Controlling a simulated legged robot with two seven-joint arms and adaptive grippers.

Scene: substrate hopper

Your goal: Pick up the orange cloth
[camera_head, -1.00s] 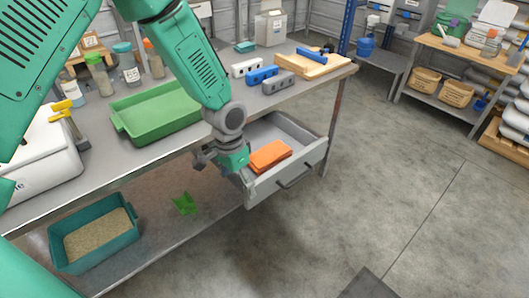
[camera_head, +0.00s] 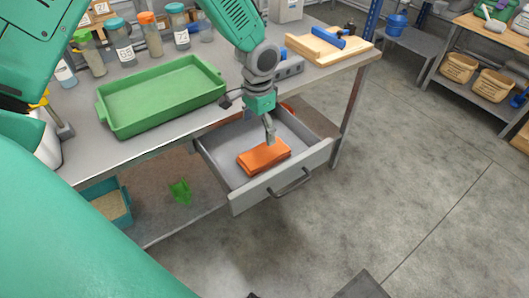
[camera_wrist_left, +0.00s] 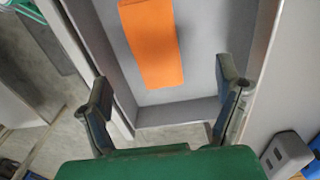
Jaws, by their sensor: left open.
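The orange cloth (camera_head: 264,156) lies folded in the open grey drawer (camera_head: 223,172) under the workbench. My left gripper (camera_head: 270,135) is above the drawer, close to the cloth in the head view. In the left wrist view the orange cloth (camera_wrist_left: 153,45) lies on the drawer floor, beyond the fingertips. The left gripper (camera_wrist_left: 160,80) is open there, its two fingers wide apart with nothing between them. The cloth looks apart from the fingers. My right gripper is not in view.
The drawer front has a handle (camera_head: 290,183). A green tray (camera_head: 160,98), several jars and a wooden board with a blue tool (camera_head: 328,40) stand on the bench. A teal bin (camera_head: 103,200) and a green scoop (camera_head: 180,191) are on the lower shelf.

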